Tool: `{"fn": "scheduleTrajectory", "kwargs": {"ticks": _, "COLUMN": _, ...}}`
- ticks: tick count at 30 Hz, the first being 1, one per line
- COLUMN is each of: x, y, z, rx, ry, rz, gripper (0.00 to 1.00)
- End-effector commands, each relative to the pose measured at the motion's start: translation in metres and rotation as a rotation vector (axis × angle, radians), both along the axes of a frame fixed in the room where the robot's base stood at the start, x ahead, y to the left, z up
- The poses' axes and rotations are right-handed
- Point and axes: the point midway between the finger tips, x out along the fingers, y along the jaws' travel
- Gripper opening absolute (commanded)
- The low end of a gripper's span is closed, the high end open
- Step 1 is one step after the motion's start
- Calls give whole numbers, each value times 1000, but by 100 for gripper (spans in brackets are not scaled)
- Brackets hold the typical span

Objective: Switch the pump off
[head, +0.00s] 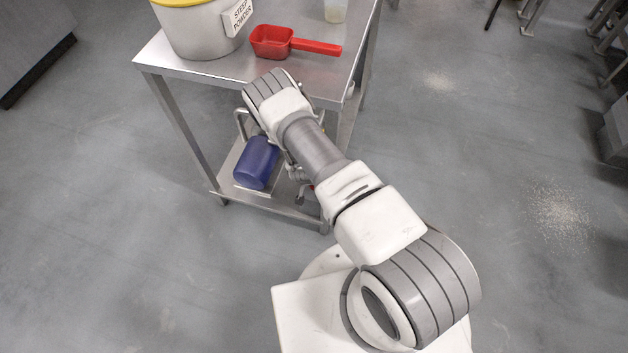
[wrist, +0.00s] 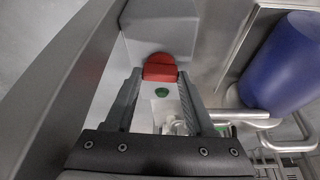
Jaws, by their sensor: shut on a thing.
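In the wrist view, a red switch knob (wrist: 160,67) sits on a grey box (wrist: 158,20), above a small green round part (wrist: 161,92) on a pale plate. My gripper (wrist: 160,76) has one finger on each side of the red knob and is shut on it. A blue cylindrical body (wrist: 285,60), which looks like the pump, is at the right. In the head view the blue body (head: 257,163) rests on the lower shelf of the steel table. There my arm hides my gripper and the switch.
The steel table (head: 190,62) carries a tub (head: 200,35) labelled steep powder, a red scoop (head: 290,43) and a clear cup (head: 335,10). Metal pipes (wrist: 250,114) run beside the blue body. The floor around the table is open, with spilled crumbs (head: 560,215) at the right.

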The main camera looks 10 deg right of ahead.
Motion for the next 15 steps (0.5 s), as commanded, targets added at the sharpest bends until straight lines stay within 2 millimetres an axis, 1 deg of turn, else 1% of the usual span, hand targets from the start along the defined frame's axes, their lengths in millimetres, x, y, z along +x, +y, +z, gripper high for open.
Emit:
{"fn": "scheduleTrajectory", "kwargs": {"ticks": 10, "x": 2, "y": 1, "z": 0, "rx": 1, "ry": -4, "rz": 2, "gripper": 0}}
{"fn": "scheduleTrajectory", "kwargs": {"ticks": 11, "x": 2, "y": 1, "z": 0, "rx": 1, "ry": -4, "rz": 2, "gripper": 60}}
{"fn": "scheduleTrajectory", "kwargs": {"ticks": 12, "x": 2, "y": 1, "z": 0, "rx": 0, "ry": -4, "rz": 2, "gripper": 68}}
{"fn": "scheduleTrajectory", "kwargs": {"ticks": 15, "x": 1, "y": 0, "z": 0, "rx": 1, "ry": -3, "rz": 2, "gripper": 85}}
